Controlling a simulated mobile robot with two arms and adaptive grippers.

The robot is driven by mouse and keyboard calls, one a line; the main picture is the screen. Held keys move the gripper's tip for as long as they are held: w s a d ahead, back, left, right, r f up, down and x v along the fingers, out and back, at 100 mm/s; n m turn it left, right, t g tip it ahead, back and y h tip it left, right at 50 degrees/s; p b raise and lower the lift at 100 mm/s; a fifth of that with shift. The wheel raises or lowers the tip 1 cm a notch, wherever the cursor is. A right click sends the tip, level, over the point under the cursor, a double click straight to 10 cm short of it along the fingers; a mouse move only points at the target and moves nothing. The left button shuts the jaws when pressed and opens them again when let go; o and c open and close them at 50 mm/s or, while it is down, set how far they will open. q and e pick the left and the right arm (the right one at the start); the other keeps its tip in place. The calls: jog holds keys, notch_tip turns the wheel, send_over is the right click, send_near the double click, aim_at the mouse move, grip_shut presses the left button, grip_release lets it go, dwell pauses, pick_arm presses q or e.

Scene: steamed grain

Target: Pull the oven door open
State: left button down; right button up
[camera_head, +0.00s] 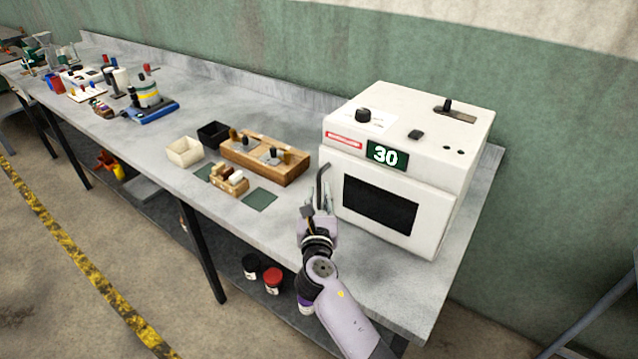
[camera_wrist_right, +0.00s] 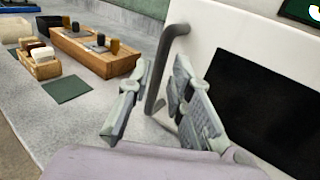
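The white oven (camera_head: 400,165) stands on the grey bench at the right. Its front door (camera_head: 350,200), with a dark window, looks closed. A dark bar handle (camera_head: 323,185) stands upright at the door's left edge. The handle (camera_wrist_right: 160,70) also shows in the right wrist view. My right gripper (camera_head: 318,200) is at the handle. In the right wrist view my right gripper (camera_wrist_right: 160,95) has its fingers apart, with the handle between them. A gap shows on the left finger's side; contact on the right finger's side is unclear. My left gripper is not in view.
A wooden block rack (camera_head: 265,160), a small wooden holder (camera_head: 230,180), a dark green mat (camera_head: 259,199) and a cream bin (camera_head: 185,151) lie left of the oven. Black and red jars sit on the lower shelf. The bench in front of the oven has some bare surface.

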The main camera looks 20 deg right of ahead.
aim_at(319, 187)
jog(key=x, duration=0.4)
jog(key=shift+w+d, duration=0.1)
jog(key=shift+c, duration=0.2)
grip_shut()
dwell(0.5)
